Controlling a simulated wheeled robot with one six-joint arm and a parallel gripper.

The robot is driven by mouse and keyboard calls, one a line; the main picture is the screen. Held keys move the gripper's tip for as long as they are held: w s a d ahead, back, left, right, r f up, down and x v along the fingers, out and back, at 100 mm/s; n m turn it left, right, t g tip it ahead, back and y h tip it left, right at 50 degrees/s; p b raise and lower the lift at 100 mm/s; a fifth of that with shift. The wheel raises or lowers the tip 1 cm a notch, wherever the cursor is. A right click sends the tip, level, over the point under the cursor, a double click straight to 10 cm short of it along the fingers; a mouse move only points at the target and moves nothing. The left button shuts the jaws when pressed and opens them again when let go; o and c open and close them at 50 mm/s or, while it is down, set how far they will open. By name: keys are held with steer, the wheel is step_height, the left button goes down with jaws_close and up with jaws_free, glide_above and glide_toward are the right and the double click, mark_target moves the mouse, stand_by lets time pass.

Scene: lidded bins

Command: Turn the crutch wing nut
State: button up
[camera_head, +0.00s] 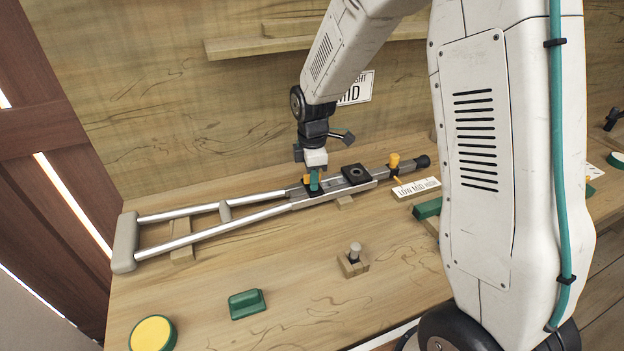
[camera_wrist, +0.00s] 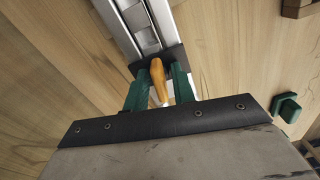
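The crutch (camera_head: 220,231) lies on the wooden bench, its grey padded end at the left and its dark tip at the right. An orange wing nut (camera_wrist: 158,80) sits on a dark block on the crutch's rail. My gripper (camera_head: 314,186) points down over the rail, its green fingers at the nut. In the wrist view, the fingers (camera_wrist: 159,85) stand closely on both sides of the nut. Whether both fingers press on it cannot be told. In the head view, the nut is mostly hidden by my gripper.
A black square block (camera_head: 356,174) and a yellow knob (camera_head: 394,161) are further right along the crutch. A labelled strip (camera_head: 416,188) lies beside them. In front stand a wooden block with a peg (camera_head: 353,262), a green handle (camera_head: 247,303) and a yellow-topped round (camera_head: 152,334). Bench between them is clear.

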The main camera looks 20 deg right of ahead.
steer(key=c, duration=0.5)
steer(key=shift+n, duration=2)
steer(key=n, duration=0.3)
steer(key=shift+n, duration=0.6)
